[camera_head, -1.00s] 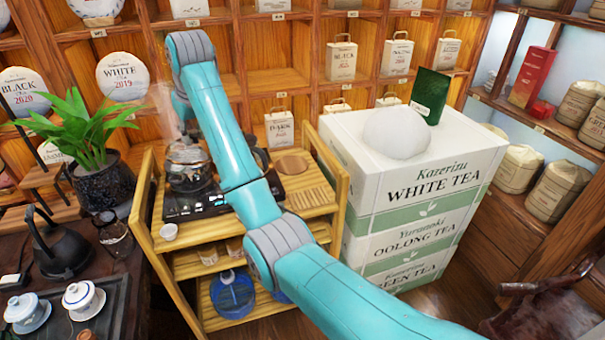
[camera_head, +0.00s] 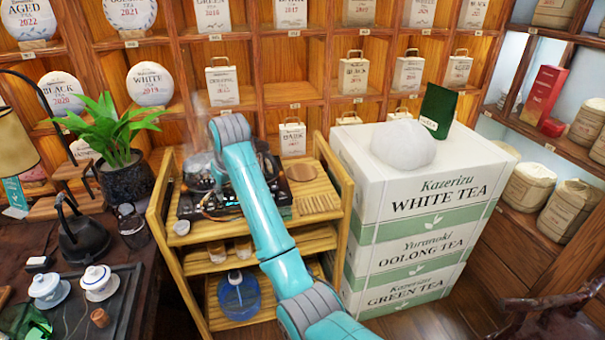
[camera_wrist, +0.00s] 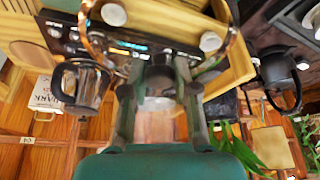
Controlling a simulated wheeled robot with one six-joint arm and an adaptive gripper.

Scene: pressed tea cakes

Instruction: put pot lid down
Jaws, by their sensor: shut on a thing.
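My gripper (camera_wrist: 158,88) is shut on the dark knob of the pot lid (camera_wrist: 160,72), between its two fingertips. The clear lid with a copper-coloured rim spreads beyond the fingers, over the black stove with lit controls. In the head view, my teal arm reaches over the wooden cart and hides my gripper and most of the lid. A glass pot (camera_head: 197,171) shows partly at the stove's left, beside my arm. I cannot tell whether the lid touches it. Another glass pot with a black handle (camera_wrist: 82,85) stands at left in the wrist view.
The wooden cart (camera_head: 345,190) has raised side rails and a small white cup (camera_head: 182,227) at its front left corner. Stacked tea boxes (camera_head: 425,195) stand close at right. A plant (camera_head: 110,130) and black kettle (camera_head: 84,238) are on the left table.

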